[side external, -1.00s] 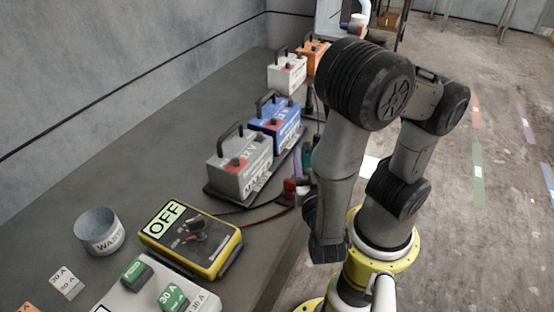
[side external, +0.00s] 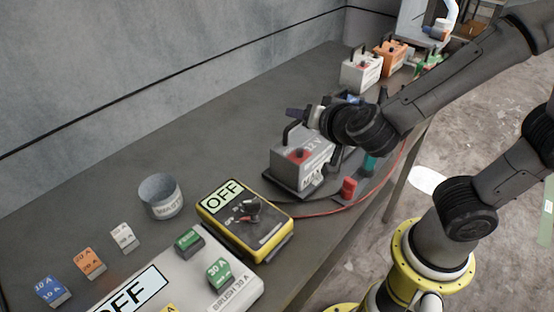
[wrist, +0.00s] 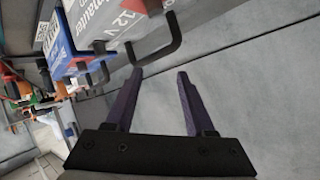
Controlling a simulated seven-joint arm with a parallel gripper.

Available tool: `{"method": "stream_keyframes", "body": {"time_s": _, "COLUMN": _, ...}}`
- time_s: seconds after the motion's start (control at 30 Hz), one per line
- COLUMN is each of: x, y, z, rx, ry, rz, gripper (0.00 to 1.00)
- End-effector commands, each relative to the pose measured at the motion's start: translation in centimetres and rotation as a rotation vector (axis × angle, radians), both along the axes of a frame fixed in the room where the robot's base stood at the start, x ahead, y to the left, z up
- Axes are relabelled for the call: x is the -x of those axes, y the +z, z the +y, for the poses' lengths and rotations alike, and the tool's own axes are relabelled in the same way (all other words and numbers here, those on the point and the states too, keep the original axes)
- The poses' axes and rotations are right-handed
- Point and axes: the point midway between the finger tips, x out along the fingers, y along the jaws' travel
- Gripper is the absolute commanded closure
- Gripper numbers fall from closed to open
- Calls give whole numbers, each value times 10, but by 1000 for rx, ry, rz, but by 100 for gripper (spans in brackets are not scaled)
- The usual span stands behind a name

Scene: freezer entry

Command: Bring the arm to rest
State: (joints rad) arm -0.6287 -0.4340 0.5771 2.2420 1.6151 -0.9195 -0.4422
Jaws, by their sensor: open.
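My gripper (side external: 296,113) is at the end of my arm above the grey 12 V battery (side external: 302,158). Its purple fingers point left, towards the wall. In the wrist view the gripper (wrist: 158,73) is open, with nothing between its fingers. The grey battery (wrist: 105,18) and its black handle (wrist: 158,50) are beyond the fingertips there, apart from them as far as I can tell. The blue battery (wrist: 62,45) is at the left. In the side view my wrist hides most of the blue battery.
A yellow tester marked OFF (side external: 246,222), a waste cup (side external: 160,198) and several fuse blocks are on the bench (side external: 105,160). A red cable (side external: 340,212) runs along its edge. White (side external: 360,73) and orange (side external: 385,60) batteries stand farther back. The bench by the wall is clear.

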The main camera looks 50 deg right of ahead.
Motion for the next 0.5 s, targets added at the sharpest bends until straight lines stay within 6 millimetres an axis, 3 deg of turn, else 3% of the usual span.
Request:
{"method": "stream_keyframes", "body": {"time_s": 0.1, "x": -18, "y": 26, "z": 24, "rx": -98, "ry": 192, "rz": -67, "gripper": 46}}
{"method": "stream_keyframes", "body": {"time_s": 0.23, "x": -19, "y": 53, "z": 51, "rx": -153, "ry": 416, "rz": -93, "gripper": 46}}
{"method": "stream_keyframes", "body": {"time_s": 0.37, "x": -1, "y": 69, "z": 69, "rx": -151, "ry": 620, "rz": -61, "gripper": 46}}
{"method": "stream_keyframes", "body": {"time_s": 0.5, "x": 33, "y": 69, "z": 72, "rx": -94, "ry": 785, "rz": 49, "gripper": 46}}
